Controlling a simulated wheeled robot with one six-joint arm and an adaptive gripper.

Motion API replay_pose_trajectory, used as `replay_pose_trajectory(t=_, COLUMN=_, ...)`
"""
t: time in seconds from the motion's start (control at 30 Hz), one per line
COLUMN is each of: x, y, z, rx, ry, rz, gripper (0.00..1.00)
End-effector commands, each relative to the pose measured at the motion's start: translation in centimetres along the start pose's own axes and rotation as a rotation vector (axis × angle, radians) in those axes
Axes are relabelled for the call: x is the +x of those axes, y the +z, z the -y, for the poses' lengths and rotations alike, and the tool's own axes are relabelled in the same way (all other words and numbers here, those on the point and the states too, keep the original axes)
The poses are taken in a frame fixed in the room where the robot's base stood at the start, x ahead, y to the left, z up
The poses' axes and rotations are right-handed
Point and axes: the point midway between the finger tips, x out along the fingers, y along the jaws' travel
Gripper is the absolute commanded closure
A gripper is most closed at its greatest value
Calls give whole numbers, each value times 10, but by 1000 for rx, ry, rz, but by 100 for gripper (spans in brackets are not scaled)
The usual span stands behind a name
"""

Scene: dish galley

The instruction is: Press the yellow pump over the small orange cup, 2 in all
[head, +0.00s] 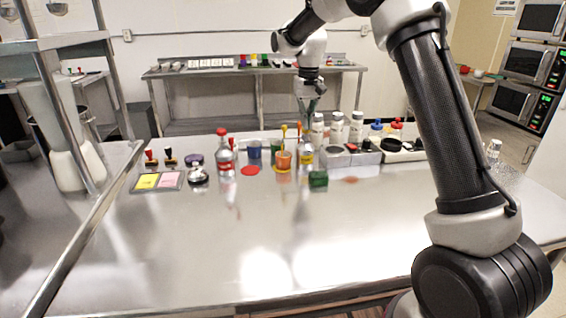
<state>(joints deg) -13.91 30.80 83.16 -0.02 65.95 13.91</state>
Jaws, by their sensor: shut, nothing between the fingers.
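My gripper (311,108) points down above this bottle, shut and empty. It appears apart from the bottle top, though the depth is hard to judge.
A red-topped bottle (222,152) and a red disc (250,170) are to the left. A green block (318,179) lies in front of the yellow-banded bottle. White bottles (337,128) and grey bins stand behind and right. The counter's front (270,230) is clear.

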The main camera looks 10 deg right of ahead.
Motion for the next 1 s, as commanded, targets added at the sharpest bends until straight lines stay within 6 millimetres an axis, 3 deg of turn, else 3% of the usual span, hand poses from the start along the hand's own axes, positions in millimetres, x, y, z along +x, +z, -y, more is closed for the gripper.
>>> replay_pose_trajectory(t=0.37, x=4, y=1, z=0, rx=0, ry=0, rz=3, gripper=100)
replay_pose_trajectory(t=1.0, x=-30, y=0, z=0, rx=0, ry=0, rz=2, gripper=100)
